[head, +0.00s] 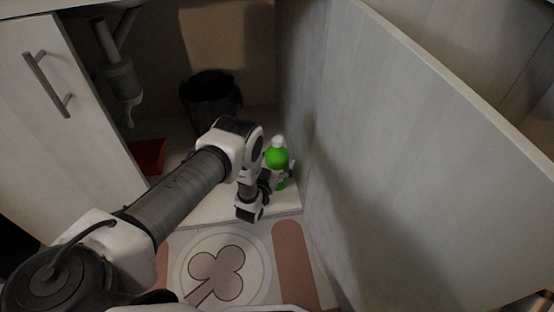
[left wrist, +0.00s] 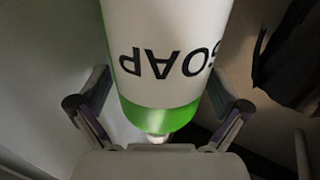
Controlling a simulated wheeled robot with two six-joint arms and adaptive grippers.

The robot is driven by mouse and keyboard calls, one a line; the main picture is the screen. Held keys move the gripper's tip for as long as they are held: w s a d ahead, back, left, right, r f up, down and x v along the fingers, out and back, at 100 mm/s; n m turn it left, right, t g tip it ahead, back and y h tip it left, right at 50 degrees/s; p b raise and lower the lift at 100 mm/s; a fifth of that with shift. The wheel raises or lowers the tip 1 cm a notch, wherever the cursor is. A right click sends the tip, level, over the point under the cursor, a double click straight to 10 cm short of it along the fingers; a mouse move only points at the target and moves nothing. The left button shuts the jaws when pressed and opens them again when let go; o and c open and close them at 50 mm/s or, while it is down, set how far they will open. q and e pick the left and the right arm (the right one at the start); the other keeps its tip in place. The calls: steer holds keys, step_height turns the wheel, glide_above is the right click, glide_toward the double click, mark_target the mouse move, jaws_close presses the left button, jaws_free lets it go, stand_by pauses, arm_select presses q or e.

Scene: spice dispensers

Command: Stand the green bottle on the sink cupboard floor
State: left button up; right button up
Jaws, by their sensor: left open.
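The green bottle (head: 278,157) with a white cap stands upright on the cupboard floor (head: 205,209), close to the right-hand side wall. My left gripper (head: 267,181) is low at the front of the cupboard, right by the bottle, and partly covers its lower part in the head view. In the left wrist view the bottle (left wrist: 165,60) shows upside down, with a white "SOAP" label and a green end. It lies between the spread fingers of my left gripper (left wrist: 159,105), with a gap visible on each side. My right gripper is not in view.
A dark bin (head: 209,92) stands at the back of the cupboard. A drain pipe (head: 122,80) hangs at the left, above a reddish-orange item (head: 147,156). Open doors flank the opening, the right one (head: 400,130) large and near. A patterned mat (head: 262,262) lies in front.

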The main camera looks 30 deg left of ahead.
arm_select(q)
steer(key=shift+s+r, duration=0.15)
steer(key=s+d+f+g+p, duration=0.15)
steer(key=s+g, duration=0.25)
steer(key=s, duration=0.5)
steer(key=s+d+f+g+p, duration=0.1)
steer(key=s+d+g+p, duration=0.15)
steer(key=s, duration=0.55)
steer(key=s+r+g, duration=0.2)
steer(key=s+g, duration=0.1)
steer(key=s, duration=0.4)
steer(key=s+d+r+g+h, duration=0.1)
steer(key=s+r+g, duration=0.1)
steer(key=s+g, duration=0.2)
steer(key=s+d+r+g, duration=0.1)
steer(key=s+g, duration=0.3)
steer(key=s, duration=0.6)
steer(key=shift+s+d+r+m+h+p, duration=0.3)
steer(key=shift+r+p, duration=0.1)
steer(key=shift+r, duration=0.5)
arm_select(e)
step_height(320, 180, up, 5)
arm_select(q)
steer(key=shift+g, duration=0.25)
steer(key=shift+c, duration=0.4)
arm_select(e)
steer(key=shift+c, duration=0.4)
